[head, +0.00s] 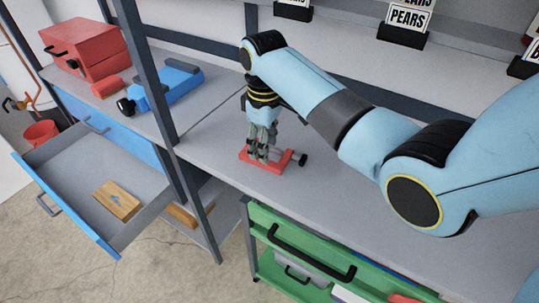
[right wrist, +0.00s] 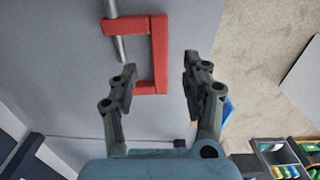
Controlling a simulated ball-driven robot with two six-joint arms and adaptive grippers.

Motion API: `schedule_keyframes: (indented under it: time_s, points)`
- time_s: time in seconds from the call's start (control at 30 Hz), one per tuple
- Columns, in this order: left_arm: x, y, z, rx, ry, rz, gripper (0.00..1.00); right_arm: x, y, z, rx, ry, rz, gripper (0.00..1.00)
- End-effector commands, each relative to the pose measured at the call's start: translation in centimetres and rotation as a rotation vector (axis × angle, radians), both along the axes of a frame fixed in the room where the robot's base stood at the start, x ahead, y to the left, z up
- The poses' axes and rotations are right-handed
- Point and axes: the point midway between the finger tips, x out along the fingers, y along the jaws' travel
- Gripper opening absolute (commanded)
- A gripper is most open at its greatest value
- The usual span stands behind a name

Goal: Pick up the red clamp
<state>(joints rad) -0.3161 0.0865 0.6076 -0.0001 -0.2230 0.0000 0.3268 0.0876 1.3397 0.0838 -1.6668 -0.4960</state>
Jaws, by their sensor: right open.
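The red clamp (head: 275,167) lies on the grey workbench (head: 216,150) under my right gripper (head: 264,152). Its C-shaped red frame and grey screw bar show in the right wrist view (right wrist: 159,50). There my right gripper (right wrist: 160,68) is open. One finger is seen over the inside of the frame and the other past its outer right side, with the red bar between them in the picture. I cannot tell whether the fingers touch the clamp. In the head view the gripper hides part of the clamp. My left gripper is not in view.
A blue tool (head: 165,86) and a red toolbox (head: 85,48) stand on the left bench section, beyond a dark upright post (head: 148,75). An open drawer (head: 70,165) holds a wooden block (head: 117,200). A green drawer unit (head: 310,245) is below the bench. The bench right of the clamp is clear.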

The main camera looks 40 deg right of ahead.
Motion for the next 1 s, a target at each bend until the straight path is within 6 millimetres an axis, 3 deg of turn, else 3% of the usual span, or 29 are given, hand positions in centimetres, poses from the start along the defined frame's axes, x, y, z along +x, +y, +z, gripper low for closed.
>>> schedule_keyframes:
  time_s: [0.3,0.6,0.9,1.0]
  points:
    - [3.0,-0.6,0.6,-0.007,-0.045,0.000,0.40,0.1,0.2,-4.5,0.000,0.002,0.001,0.48]
    - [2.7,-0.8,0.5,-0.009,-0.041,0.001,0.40,0.1,0.2,-5.1,-0.001,0.000,0.001,0.48]
    - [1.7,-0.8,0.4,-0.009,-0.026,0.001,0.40,0.1,0.2,-5.1,-0.001,0.000,0.000,0.09]
    - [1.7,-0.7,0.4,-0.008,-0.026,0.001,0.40,0.1,0.2,-5.1,-0.001,0.000,0.000,0.00]
